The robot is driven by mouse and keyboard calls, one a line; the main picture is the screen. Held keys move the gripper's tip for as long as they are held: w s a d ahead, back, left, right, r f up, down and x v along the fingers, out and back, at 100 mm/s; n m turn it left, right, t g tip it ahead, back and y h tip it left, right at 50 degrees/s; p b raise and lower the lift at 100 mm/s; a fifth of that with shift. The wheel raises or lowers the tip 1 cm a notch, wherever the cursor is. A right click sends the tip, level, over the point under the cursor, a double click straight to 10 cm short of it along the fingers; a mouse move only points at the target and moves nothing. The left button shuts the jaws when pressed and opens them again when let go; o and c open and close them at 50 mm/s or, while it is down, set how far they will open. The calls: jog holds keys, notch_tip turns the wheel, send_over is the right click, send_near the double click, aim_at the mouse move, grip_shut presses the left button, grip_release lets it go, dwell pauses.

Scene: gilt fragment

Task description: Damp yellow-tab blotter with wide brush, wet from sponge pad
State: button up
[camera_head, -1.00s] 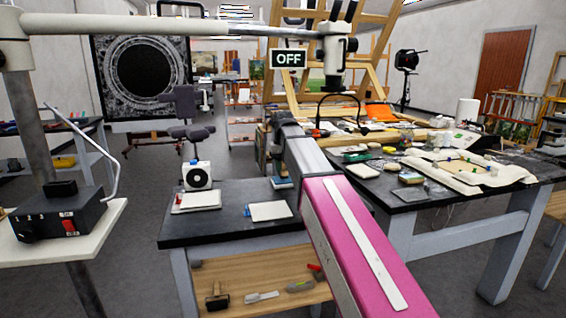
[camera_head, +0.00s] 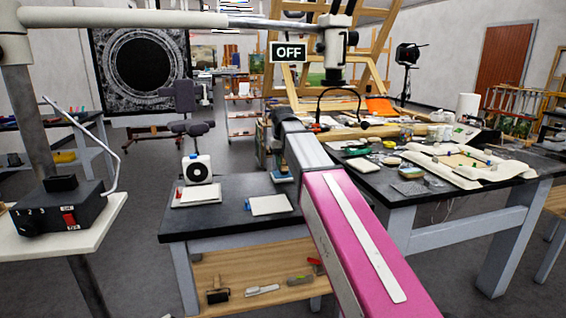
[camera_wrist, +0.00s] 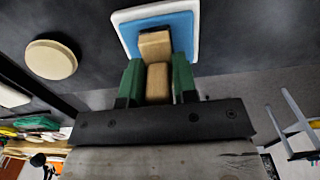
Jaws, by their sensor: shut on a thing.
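My gripper (camera_wrist: 157,85) shows in the wrist view with its green fingers shut on the wooden handle of the wide brush (camera_wrist: 157,83). The brush overlaps a blue sponge pad (camera_wrist: 181,32) with a white rim; I cannot tell whether it touches. The bristles are not visible. In the head view my arm hides most of the gripper area. Two white blotters lie on the small dark table: one with a red tab (camera_head: 195,196) at left, one with a blue tab (camera_head: 271,206) nearer my arm. I make out no yellow tab.
A round beige disc (camera_wrist: 50,59) lies on the dark surface beside the pad. A white box with a black disc (camera_head: 198,168) stands behind the blotters. The larger table (camera_head: 395,190) at right is crowded. Tools lie on the wooden shelf (camera_head: 235,270) below.

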jog(key=shift+f, duration=0.45)
dwell(1.2)
jog(key=shift+r, duration=3.55)
